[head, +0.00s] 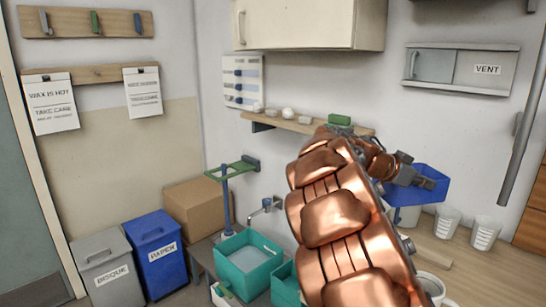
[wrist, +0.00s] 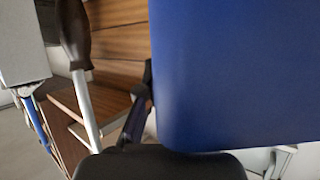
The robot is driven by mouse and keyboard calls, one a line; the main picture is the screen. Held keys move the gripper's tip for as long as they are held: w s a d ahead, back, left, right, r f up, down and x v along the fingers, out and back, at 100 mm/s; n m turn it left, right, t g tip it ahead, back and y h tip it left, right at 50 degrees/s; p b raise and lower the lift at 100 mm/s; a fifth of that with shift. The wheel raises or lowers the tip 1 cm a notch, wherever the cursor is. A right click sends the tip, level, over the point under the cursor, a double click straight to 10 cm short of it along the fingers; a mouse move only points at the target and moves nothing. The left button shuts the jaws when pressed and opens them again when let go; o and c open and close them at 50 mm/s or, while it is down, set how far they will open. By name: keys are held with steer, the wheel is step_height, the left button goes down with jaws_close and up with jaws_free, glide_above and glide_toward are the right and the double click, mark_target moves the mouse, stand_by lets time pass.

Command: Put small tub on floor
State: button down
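A small blue tub (head: 428,186) is at the end of my arm at the right of the head view, above the wooden counter. Its flat blue wall (wrist: 235,75) fills the upper right of the wrist view, against a dark finger. My gripper (head: 412,180) appears shut on the tub's wall and holds it up in the air. The fingertips are small and partly hidden in the head view, and the tub's inside is mostly out of sight. The floor is barely visible.
The counter (head: 487,268) holds white measuring cups (head: 486,232). Teal basins (head: 246,262) sit at the sink. A grey bisque bin (head: 108,270), a blue paper bin (head: 158,255) and a cardboard box (head: 193,206) stand at left. A wall shelf (head: 300,124) is behind my arm.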

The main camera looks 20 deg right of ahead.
steer(key=w+a+n+t, duration=0.1)
steer(key=w, duration=0.1)
steer(key=w+a+n+t, duration=0.1)
steer(key=w+a, duration=0.1)
steer(key=w, duration=0.1)
steer(key=w+a+n+t, duration=0.1)
steer(key=w+a+t, duration=0.1)
steer(key=shift+w+a+f, duration=0.1)
steer(key=shift+w, duration=0.05)
steer(key=w+a+f+n+t+y, duration=0.1)
steer(key=w+a+f+n+t, duration=0.55)
steer(key=a, duration=0.45)
steer(key=w+a+f+n+t+y, duration=0.2)
steer(key=a+f+y, duration=0.1)
steer(key=a, duration=0.5)
steer(key=w+a+f+n+t+y, duration=0.1)
steer(key=w+a+f+n+y, duration=0.15)
steer(key=a, duration=0.65)
steer(key=w+a+f+n+t+y, duration=0.1)
steer(key=a+f+n+t+y, duration=0.15)
steer(key=a, duration=0.55)
step_height(320, 180, up, 21)
steer(key=p, duration=1.9)
steer(key=shift+a+f+p, duration=0.2)
steer(key=shift+p, duration=0.15)
steer(key=shift+n, duration=0.25)
